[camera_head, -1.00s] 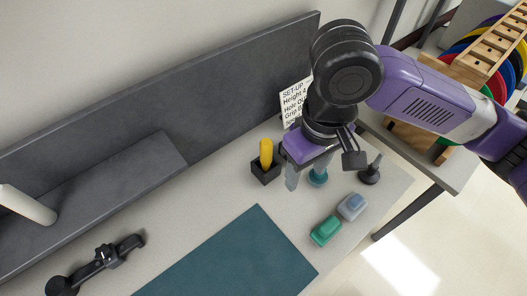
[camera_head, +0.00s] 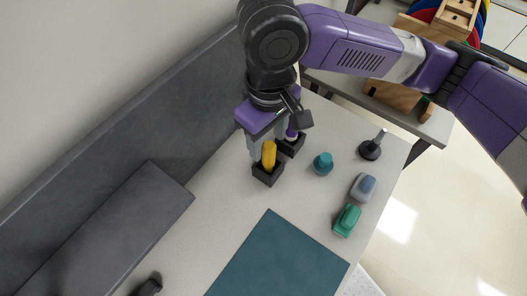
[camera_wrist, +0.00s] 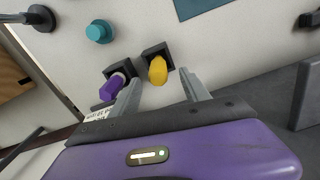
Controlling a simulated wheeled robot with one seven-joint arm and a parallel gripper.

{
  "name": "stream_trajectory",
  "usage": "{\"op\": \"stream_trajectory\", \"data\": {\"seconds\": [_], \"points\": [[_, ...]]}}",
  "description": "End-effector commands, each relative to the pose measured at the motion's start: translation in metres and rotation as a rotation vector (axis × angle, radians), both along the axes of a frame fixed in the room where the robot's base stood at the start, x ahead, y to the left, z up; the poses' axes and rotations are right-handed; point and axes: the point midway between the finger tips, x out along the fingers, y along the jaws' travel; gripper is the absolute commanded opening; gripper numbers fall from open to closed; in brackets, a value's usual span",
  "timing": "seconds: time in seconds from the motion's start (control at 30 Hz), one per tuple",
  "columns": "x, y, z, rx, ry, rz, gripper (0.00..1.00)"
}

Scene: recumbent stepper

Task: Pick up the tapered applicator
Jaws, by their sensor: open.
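I cannot tell for sure which piece is the tapered applicator. A yellow piece (camera_head: 269,154) stands upright in a square black holder (camera_head: 268,178). A purple piece with a pale collar (camera_head: 291,134) stands in a second black holder (camera_head: 290,147) just behind it, partly hidden by my gripper. My gripper (camera_head: 267,148) is open and empty, pointing down over the yellow piece. In the wrist view, the yellow piece (camera_wrist: 158,70) appears between the fingertips (camera_wrist: 160,78), and the purple piece (camera_wrist: 111,86) is left of the left finger. Contact with the yellow piece cannot be told.
A teal knob (camera_head: 323,164), a black piece with a thin stem on a round base (camera_head: 370,150), a blue-grey block (camera_head: 363,187) and a green block (camera_head: 346,220) stand to the right. A teal mat (camera_head: 280,262) lies in front. A grey panel (camera_head: 160,105) and ledge (camera_head: 110,230) bound the left.

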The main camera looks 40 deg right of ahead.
Motion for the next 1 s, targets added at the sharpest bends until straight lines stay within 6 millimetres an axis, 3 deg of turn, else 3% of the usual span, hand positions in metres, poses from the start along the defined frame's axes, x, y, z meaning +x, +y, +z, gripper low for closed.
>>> {"op": "stream_trajectory", "data": {"seconds": [0.43,0.77,1.0], "points": [[-0.003,-0.003,-0.054,0.001,0.001,-0.001,0.54],[-0.003,-0.003,-0.061,0.0,-0.001,0.0,0.54],[-0.003,-0.003,-0.061,0.0,-0.001,0.0,0.07]]}}
